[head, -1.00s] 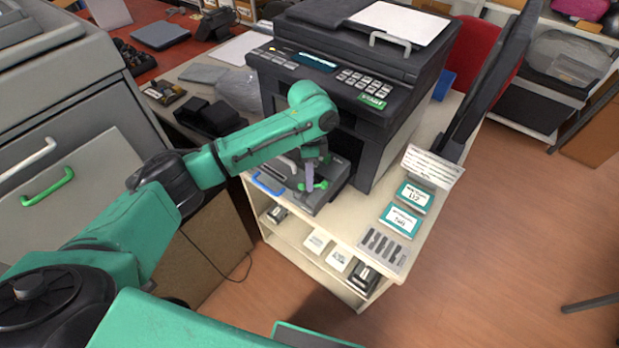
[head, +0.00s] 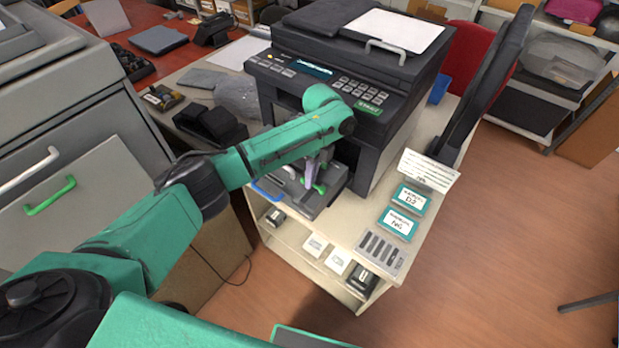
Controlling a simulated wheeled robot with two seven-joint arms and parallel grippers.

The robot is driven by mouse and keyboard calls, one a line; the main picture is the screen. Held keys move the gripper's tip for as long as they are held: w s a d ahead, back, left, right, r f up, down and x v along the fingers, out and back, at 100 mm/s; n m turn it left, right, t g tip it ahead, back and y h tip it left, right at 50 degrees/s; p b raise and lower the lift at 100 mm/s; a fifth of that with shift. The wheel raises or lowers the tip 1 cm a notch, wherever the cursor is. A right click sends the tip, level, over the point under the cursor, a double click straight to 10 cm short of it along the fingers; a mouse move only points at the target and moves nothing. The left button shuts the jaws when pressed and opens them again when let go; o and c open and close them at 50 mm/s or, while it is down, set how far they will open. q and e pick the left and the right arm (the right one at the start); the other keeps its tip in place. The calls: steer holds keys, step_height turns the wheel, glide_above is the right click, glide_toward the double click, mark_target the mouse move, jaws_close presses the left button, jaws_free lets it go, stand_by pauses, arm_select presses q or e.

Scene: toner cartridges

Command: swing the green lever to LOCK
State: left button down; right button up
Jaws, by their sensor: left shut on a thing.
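The green lever (head: 319,188) shows as a small green piece on the open grey drawer unit (head: 325,203) at the front of the dark printer (head: 345,75). My left gripper (head: 311,178) reaches down over it from the left and is shut on the lever. The gripper and wrist hide most of the lever, and I cannot read any LOCK mark. A blue handle (head: 266,191) sits at the left front of the drawer unit. My right gripper is not in view.
Two teal-labelled boxes (head: 399,223) and a slotted grey tray (head: 383,249) lie on the cream stand right of the drawer. A white card (head: 429,170) stands behind them. Black cartridges (head: 212,124) lie left of the printer. A grey cabinet (head: 90,190) is at left.

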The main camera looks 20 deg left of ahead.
arm_select(q)
steer(key=shift+w+d+m, duration=0.1)
steer(key=shift+m, duration=0.4)
steer(key=c, duration=1.2)
jaws_free()
steer(key=shift+c, duration=0.2)
steer(key=shift+r, duration=0.1)
steer(key=shift+w+r, duration=0.15)
steer(key=shift+r, duration=0.2)
step_height(320, 180, up, 6)
steer(key=w+f+b, duration=0.1)
steer(key=b, duration=0.1)
step_height(320, 180, up, 8)
steer(key=p, duration=0.2)
glide_above(318, 177)
steer(key=shift+r, duration=0.2)
